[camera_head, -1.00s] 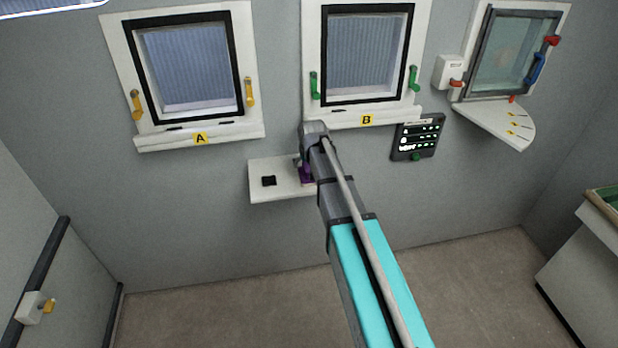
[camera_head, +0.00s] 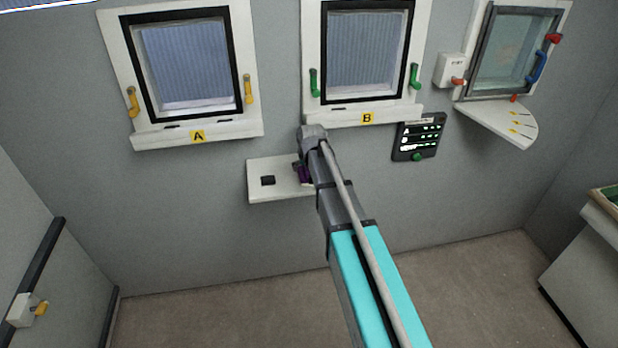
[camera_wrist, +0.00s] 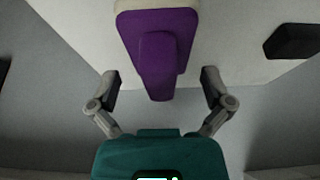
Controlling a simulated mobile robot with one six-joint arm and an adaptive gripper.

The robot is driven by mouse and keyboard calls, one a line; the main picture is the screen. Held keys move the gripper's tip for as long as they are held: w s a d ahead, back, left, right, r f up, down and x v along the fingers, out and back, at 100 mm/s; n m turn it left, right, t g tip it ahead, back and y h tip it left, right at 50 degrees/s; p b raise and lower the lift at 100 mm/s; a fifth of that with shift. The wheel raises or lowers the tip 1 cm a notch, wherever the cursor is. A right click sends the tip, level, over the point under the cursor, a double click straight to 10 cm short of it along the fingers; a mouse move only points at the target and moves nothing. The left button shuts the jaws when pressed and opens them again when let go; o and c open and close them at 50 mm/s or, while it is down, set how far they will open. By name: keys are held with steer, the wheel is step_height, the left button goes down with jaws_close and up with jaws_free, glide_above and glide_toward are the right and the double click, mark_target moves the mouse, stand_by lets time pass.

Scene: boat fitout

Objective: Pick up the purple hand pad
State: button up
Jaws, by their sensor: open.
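The purple hand pad (camera_wrist: 158,55) lies on the white shelf (camera_wrist: 240,40) in the wrist view, its raised grip pointing toward my gripper. In the head view only a small purple part of the pad (camera_head: 304,174) shows; my arm hides the rest. My gripper (camera_wrist: 160,88) is open, with one finger on each side of the pad's narrow near end. A gap shows between each finger and the pad. In the head view the gripper is mostly hidden behind my wrist, over the right part of the shelf.
A small black block (camera_head: 268,180) sits left of the pad on the shelf; it also shows in the wrist view (camera_wrist: 292,41). Window B's sill (camera_head: 350,117) is just above my wrist. A dark panel (camera_head: 418,137) hangs to the right. The shelf's left end is clear.

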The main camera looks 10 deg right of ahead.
steer(key=shift+b+x, duration=0.65)
steer(key=shift+x, duration=0.4)
steer(key=c, duration=1)
steer(key=shift+r, duration=0.2)
step_height(320, 180, up, 3)
steer(key=p, duration=0.3)
steer(key=shift+f, duration=0.1)
steer(key=s+d+r+p, duration=0.9)
steer(key=s+r+p, duration=0.1)
steer(key=s, duration=0.1)
